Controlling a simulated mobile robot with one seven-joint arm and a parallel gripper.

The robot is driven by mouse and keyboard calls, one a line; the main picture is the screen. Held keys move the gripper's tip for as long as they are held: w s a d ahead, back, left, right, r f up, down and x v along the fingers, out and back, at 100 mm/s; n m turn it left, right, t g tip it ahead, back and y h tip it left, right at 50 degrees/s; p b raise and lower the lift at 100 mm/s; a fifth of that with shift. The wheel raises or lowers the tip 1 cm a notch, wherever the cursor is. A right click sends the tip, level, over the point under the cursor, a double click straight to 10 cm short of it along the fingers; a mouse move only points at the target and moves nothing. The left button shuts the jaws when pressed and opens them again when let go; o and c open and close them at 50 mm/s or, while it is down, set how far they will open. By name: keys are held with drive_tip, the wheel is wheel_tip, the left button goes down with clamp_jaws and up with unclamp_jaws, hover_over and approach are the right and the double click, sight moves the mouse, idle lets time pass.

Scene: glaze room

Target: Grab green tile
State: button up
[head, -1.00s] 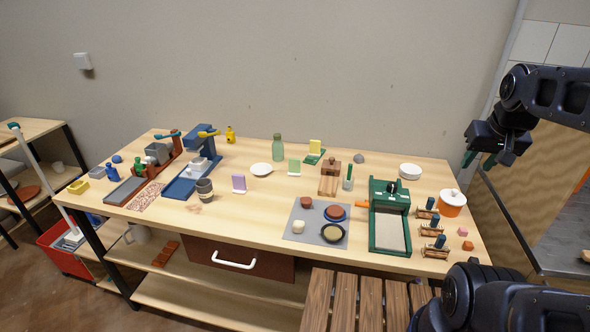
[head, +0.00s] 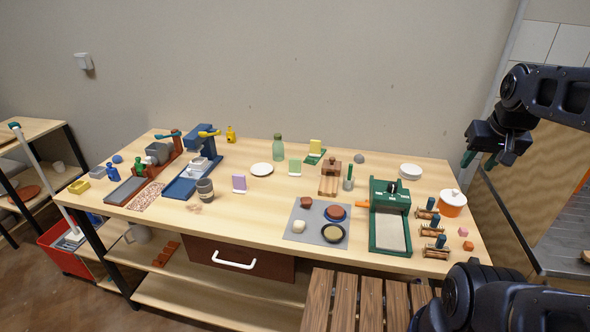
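A small light-green tile (head: 295,167) stands upright on the wooden table, between a white plate and a green stand that holds a yellow tile (head: 316,146). A similar lilac tile (head: 239,183) stands to its left and nearer the front edge. My gripper (head: 480,160) hangs at the upper right, beyond the table's right end and far from the green tile. Its two dark-green fingers look spread apart, with nothing visible between them.
The table (head: 270,208) is crowded. A green bottle (head: 278,146) and the white plate (head: 261,169) stand near the green tile. A grey mat (head: 296,232) with several items lies in front. A green press (head: 390,215) stands to the right. A slatted wooden stool (head: 345,300) stands before the table.

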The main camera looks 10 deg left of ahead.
drive_tip(key=w+a+r+n+g, duration=0.1)
drive_tip(key=w+a+r+n, duration=0.2)
drive_tip(key=w, duration=0.4)
drive_tip(key=w+a+n, duration=0.2)
drive_tip(key=w+a, duration=0.3)
drive_tip(key=w, duration=0.2)
drive_tip(key=n+g, duration=0.4)
drive_tip(key=n, duration=1)
hover_over(295, 159)
wheel_tip(295, 159, down, 21)
drive_tip(key=shift+r, duration=0.1)
drive_tip(key=shift+a+f, duration=0.3)
drive_tip(key=shift+f, duration=0.15)
drive_tip(key=shift+d+f, duration=0.15)
drive_tip(key=shift+f, duration=2.45)
drive_tip(key=shift+d+f, duration=0.1)
drive_tip(key=shift+f, duration=2.45)
clamp_jaws()
